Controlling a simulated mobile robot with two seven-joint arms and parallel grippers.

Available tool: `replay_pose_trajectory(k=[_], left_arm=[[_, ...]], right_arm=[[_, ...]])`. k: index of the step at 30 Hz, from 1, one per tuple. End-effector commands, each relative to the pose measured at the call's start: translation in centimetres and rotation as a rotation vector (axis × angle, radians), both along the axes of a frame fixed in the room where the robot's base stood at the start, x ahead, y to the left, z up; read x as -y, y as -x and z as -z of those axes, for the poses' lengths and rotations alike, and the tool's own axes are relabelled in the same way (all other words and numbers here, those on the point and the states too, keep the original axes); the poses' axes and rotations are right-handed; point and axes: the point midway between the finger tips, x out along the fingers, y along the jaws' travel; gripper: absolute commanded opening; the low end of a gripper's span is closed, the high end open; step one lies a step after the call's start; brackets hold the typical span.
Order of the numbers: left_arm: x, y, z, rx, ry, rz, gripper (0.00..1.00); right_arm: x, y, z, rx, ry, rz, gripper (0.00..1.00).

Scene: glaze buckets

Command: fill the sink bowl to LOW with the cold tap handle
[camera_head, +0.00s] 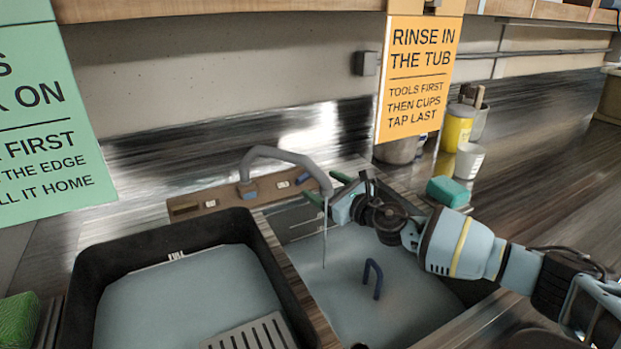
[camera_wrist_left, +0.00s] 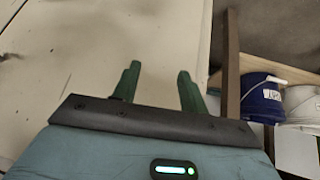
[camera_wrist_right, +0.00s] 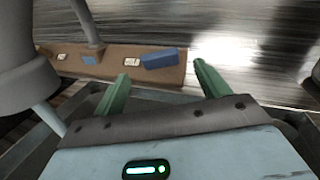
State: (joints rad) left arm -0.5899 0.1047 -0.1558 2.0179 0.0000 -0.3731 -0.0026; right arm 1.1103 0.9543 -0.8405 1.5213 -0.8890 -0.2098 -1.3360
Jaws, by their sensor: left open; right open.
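The sink bowl (camera_head: 395,275) is on the right of the basin pair; a blue hooked piece (camera_head: 373,278) stands in it. A grey curved spout (camera_head: 285,155) hangs over it, with a thin pale stream (camera_head: 324,235) below its end. The blue cold tap handle (camera_wrist_right: 160,58) is beside the COLD label on a wooden board; it also shows in the head view (camera_head: 303,178). My right gripper (camera_head: 327,187) is open and empty, just in front of the handle, apart from it. My left gripper (camera_wrist_left: 157,85) is open and empty, away from the sink. No LOW mark is readable.
A black tub (camera_head: 170,250) marked FULL holds bluish water and a slotted grey rack (camera_head: 250,335). A teal sponge (camera_head: 448,191), white cup (camera_head: 469,160) and yellow container (camera_head: 457,127) stand right of the sink. The left wrist view shows a blue bucket (camera_wrist_left: 262,98).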

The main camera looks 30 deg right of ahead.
Motion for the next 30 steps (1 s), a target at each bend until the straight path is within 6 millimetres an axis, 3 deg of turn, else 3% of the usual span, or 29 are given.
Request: replay_pose_trajectory(k=[10,23,30], left_arm=[[0.0,0.4,0.7,-0.01,0.0,0.001,0.43],[0.0,-0.1,0.5,-0.001,0.0,0.0,0.43],[0.0,-0.1,0.5,-0.001,0.001,0.001,0.43]], right_arm=[[-1.0,-4.4,0.1,0.0,0.0,0.0,0.75],[-1.1,-5.3,0.0,0.001,0.001,0.0,0.75],[-1.1,-5.2,0.0,0.001,0.0,0.0,0.46]])
